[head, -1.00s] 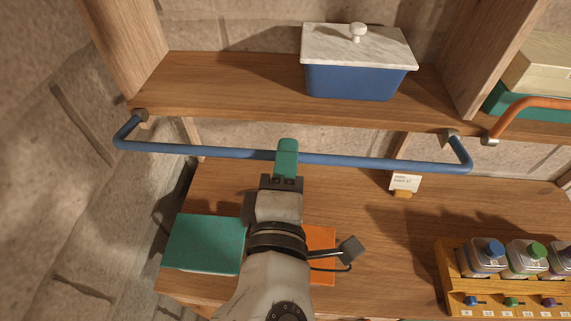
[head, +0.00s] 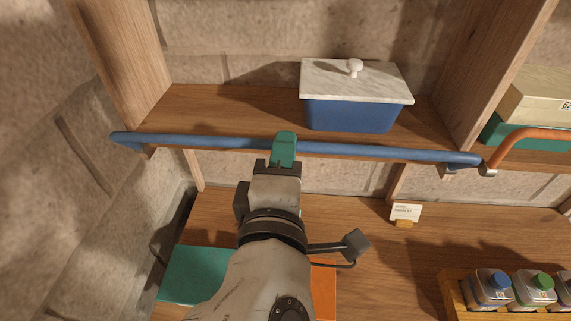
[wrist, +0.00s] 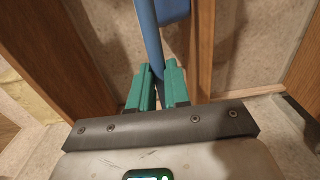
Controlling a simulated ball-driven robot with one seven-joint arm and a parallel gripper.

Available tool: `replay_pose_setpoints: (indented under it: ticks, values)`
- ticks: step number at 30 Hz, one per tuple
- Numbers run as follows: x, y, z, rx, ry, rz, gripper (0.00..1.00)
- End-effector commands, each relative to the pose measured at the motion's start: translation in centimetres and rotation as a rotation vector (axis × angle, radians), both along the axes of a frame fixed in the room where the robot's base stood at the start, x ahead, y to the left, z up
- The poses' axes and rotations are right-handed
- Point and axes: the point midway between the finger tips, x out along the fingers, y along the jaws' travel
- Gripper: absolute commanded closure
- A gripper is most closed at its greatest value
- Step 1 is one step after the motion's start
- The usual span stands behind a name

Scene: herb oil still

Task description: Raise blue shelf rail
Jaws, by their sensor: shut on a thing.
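The blue shelf rail (head: 385,153) runs across the front of the wooden shelf (head: 215,105) in the head view. It spans nearly the shelf's width, with its ends bent back toward the shelf. My gripper (head: 285,148) has green fingers shut on the rail near its middle. In the wrist view, the rail (wrist: 148,35) passes down between the two green fingers (wrist: 157,88). The fingers hide the part of the rail between them.
A blue box with a marble lid (head: 352,105) stands on the shelf behind the rail. An orange rail (head: 525,138) is close by on the right. Below are a small white card (head: 405,212), a green book-like block (head: 195,273) and a rack of bottles (head: 505,290).

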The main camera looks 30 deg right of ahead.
Motion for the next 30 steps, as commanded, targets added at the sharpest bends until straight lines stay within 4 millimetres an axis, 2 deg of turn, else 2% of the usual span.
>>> replay_pose_setpoints:
  ticks: [19,30]
  values:
    - [2.6,-2.3,2.2,-0.003,-0.010,0.003,0.97]
    - [4.1,-3.9,2.9,-0.004,-0.014,-0.003,0.81]
